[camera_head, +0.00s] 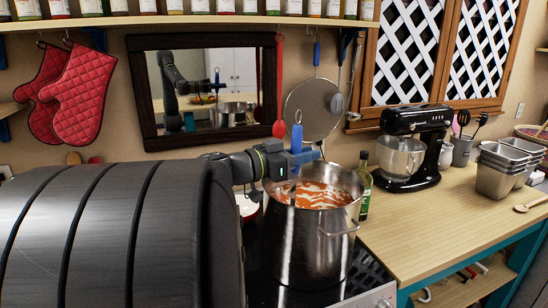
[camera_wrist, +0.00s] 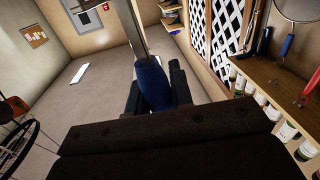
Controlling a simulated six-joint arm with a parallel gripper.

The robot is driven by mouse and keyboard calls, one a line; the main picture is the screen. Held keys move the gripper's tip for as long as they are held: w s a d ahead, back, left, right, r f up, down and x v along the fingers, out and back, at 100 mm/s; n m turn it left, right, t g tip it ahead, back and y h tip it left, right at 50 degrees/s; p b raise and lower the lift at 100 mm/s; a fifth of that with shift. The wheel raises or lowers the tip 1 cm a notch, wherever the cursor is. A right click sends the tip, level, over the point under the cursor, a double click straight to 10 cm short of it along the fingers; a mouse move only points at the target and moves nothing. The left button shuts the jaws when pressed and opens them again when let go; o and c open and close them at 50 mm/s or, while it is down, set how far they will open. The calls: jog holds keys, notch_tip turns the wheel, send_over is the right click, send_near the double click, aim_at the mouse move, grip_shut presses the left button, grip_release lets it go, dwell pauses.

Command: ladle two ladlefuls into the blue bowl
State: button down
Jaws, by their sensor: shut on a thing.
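A tall steel pot (camera_head: 310,235) stands on the stove, filled near its rim with orange-red soup (camera_head: 318,194) with pale streaks. My gripper (camera_head: 291,163) is above the pot's left rim and is shut on the blue handle of a ladle (camera_head: 297,138). The blue handle (camera_wrist: 152,84) also shows between the dark fingers of my gripper (camera_wrist: 157,92) in the wrist view. The ladle's lower end is at the soup; its cup is not visible, so I cannot tell how full it is.
A white and red bowl (camera_head: 248,206) shows partly behind the pot's left side. A green bottle (camera_head: 364,184) stands close to the pot's right. A black stand mixer (camera_head: 412,145) and steel containers (camera_head: 500,167) stand on the wooden counter (camera_head: 425,222), whose front is clear.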

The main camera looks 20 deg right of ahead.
jog(key=shift+d, duration=0.1)
jog(key=shift+w+d, duration=1.1)
jog(key=shift+d, duration=0.15)
jog(key=shift+s+a, duration=0.1)
jog(key=shift+s+a+r+m+h, duration=0.1)
jog(key=shift+s+a+m+h, duration=0.25)
jog(key=shift+s+a, duration=0.3)
jog(key=shift+r, duration=0.15)
dwell(1.6)
notch_tip(320, 180, up, 17)
dwell(1.3)
